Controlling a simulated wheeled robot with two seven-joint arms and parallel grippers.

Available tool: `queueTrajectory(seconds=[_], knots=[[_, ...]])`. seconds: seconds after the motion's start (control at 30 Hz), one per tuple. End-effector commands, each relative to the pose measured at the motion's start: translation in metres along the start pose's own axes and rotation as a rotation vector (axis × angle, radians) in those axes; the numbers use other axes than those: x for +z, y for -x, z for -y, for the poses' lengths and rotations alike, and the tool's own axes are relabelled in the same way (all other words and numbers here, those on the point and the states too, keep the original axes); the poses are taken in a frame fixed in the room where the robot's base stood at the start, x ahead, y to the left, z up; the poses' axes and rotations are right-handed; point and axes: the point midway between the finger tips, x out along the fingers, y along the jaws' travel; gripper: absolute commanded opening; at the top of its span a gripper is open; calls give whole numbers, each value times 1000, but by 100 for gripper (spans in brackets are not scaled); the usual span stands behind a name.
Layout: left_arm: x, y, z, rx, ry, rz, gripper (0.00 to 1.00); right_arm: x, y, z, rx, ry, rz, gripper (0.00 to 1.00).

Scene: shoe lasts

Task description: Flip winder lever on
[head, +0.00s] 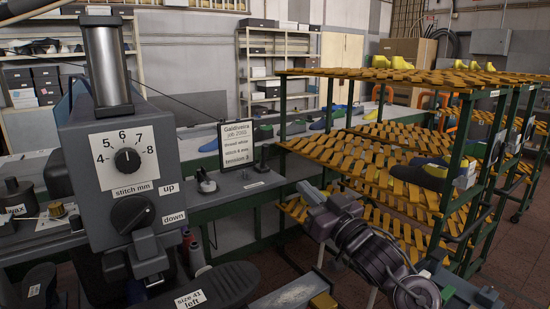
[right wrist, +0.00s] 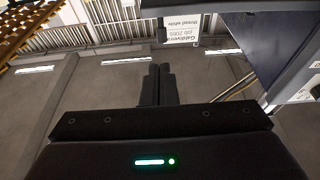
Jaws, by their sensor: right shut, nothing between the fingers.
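The grey stitching machine (head: 120,165) fills the left of the head view, with a stitch dial and an up/down knob. On the bench right of it stands a small dark fitting with a light base (head: 206,182), and further right another small upright fitting (head: 262,158) with a label; their labels are too small to read, so I cannot tell which is the winder lever. My right gripper (head: 308,194) is right of these fittings, apart from them. In the right wrist view its fingers (right wrist: 158,84) are together and empty. My left gripper is not seen.
A job card (head: 237,144) stands behind the fittings; it also shows upside down in the right wrist view (right wrist: 195,32). A green rack with orange slatted shelves (head: 400,150) holding shoe lasts stands right. A dark size 41 left shoe piece (head: 225,283) is in front.

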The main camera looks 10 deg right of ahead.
Motion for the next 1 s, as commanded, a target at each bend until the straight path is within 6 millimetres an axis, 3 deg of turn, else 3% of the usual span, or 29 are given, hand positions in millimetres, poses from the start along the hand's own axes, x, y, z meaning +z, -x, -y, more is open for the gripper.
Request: queueTrajectory(seconds=[0.5, 0.7, 1.0], knots=[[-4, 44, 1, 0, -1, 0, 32, -5, -105, 1, -1, -1, 0, 0], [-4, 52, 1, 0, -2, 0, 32, -3, -124, 1, -1, 0, -1, 0], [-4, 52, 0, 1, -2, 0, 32, 0, -128, 1, -1, 0, 0, 0]])
